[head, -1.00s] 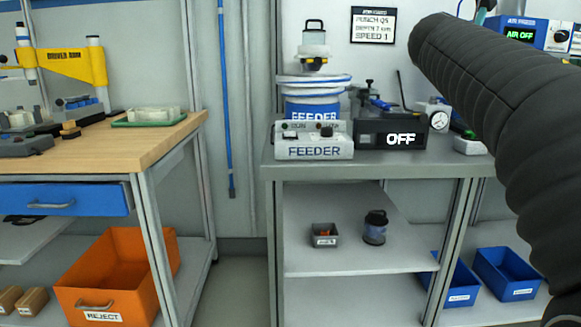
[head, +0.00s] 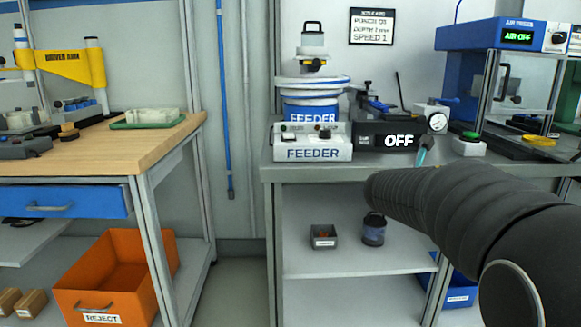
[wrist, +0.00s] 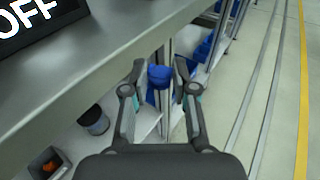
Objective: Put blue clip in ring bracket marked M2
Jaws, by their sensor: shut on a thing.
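In the wrist view my gripper (wrist: 160,85) is shut on a small blue piece, the blue clip (wrist: 160,75), held between its two fingertips. The gripper and clip hang out in front of the grey bench (wrist: 120,62), over the lower shelves and floor as seen from the wrist. I see no ring bracket marked M2 in either view.
The grey bench (head: 285,172) carries a feeder (head: 313,143), a black box reading OFF (head: 400,139) and a blue press (head: 470,36). A small grey bin (head: 323,237) and a dark jar (head: 374,229) stand on its shelf. An orange reject bin (head: 110,285) is at left.

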